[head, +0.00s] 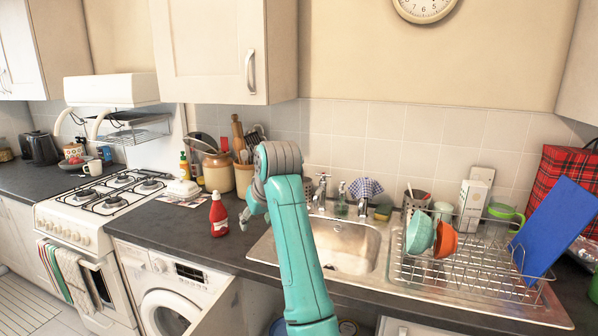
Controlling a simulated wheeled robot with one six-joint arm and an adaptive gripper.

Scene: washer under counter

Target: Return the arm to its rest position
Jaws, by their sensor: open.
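My teal arm rises from the bottom of the head view and bends at a grey joint in front of the counter and sink. My gripper (243,220) shows only as a small grey part at the end of the bent wrist, left of the arm. It is open, and I see nothing held in it. It appears just right of a red sauce bottle (219,215) in the picture. The gap between them in depth is hard to judge. Much of the gripper is hidden behind the wrist.
The sink (345,245) lies behind and right of my arm. A dish rack (470,272) with bowls and a blue board (555,225) stands at the right. The washer (165,275) is under the counter, left of the arm. The stove (75,230) stands farther left. A wall cupboard (205,50) hangs above.

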